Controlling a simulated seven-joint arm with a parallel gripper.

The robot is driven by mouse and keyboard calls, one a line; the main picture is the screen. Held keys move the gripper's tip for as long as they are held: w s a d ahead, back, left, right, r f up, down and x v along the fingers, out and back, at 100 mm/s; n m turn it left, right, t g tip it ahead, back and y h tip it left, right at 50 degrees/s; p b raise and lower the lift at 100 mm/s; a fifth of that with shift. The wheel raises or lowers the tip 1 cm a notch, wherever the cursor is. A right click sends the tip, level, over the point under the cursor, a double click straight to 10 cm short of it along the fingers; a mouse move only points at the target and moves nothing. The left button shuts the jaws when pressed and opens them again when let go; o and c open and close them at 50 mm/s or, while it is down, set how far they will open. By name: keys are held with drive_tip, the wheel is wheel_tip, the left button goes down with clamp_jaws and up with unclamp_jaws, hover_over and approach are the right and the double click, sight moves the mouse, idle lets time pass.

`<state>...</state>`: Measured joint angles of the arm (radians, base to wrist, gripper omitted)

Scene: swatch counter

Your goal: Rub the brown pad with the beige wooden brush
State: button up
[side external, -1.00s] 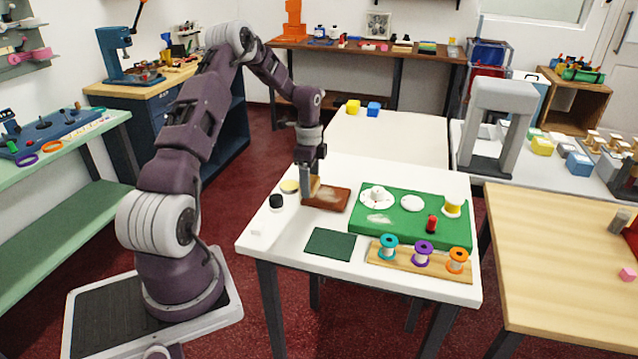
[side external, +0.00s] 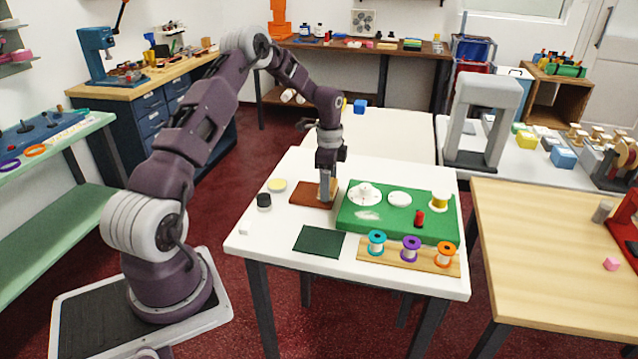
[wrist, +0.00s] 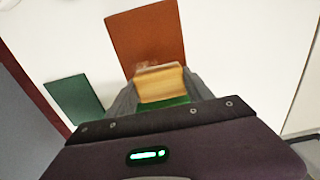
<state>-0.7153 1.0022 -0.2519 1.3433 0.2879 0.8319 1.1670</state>
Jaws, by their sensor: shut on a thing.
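The brown pad (side external: 306,194) lies flat on the white table, left of the green board, and fills the upper middle of the wrist view (wrist: 148,35). My gripper (side external: 326,192) points down over the pad's right end. It is shut on the beige wooden brush (wrist: 160,84), which shows between the fingers in the wrist view. The brush is at the pad's near edge there, and appears low on or just above the surface. Whether its bristles touch the pad cannot be told.
The green board (side external: 380,229) holds white discs, a red piece and a yellow spool, close right of the gripper. A wooden strip (side external: 395,256) with several spools lies in front. A dark green pad (side external: 319,241), a black jar (side external: 264,201) and a yellowish disc (side external: 277,185) are nearby.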

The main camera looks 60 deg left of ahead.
sight(296, 191)
drive_tip(key=shift+w+d, duration=0.3)
drive_tip(key=shift+d, duration=0.05)
drive_tip(key=shift+s+d, duration=0.1)
drive_tip(key=shift+d, duration=0.15)
drive_tip(key=shift+s, duration=0.3)
drive_tip(key=shift+s+a, duration=3.45)
drive_tip(key=shift+s, duration=0.05)
drive_tip(key=shift+w+d, duration=3.5)
drive_tip(key=shift+w, duration=0.05)
drive_tip(key=shift+w+d+r, duration=0.1)
drive_tip(key=shift+r, duration=4.05)
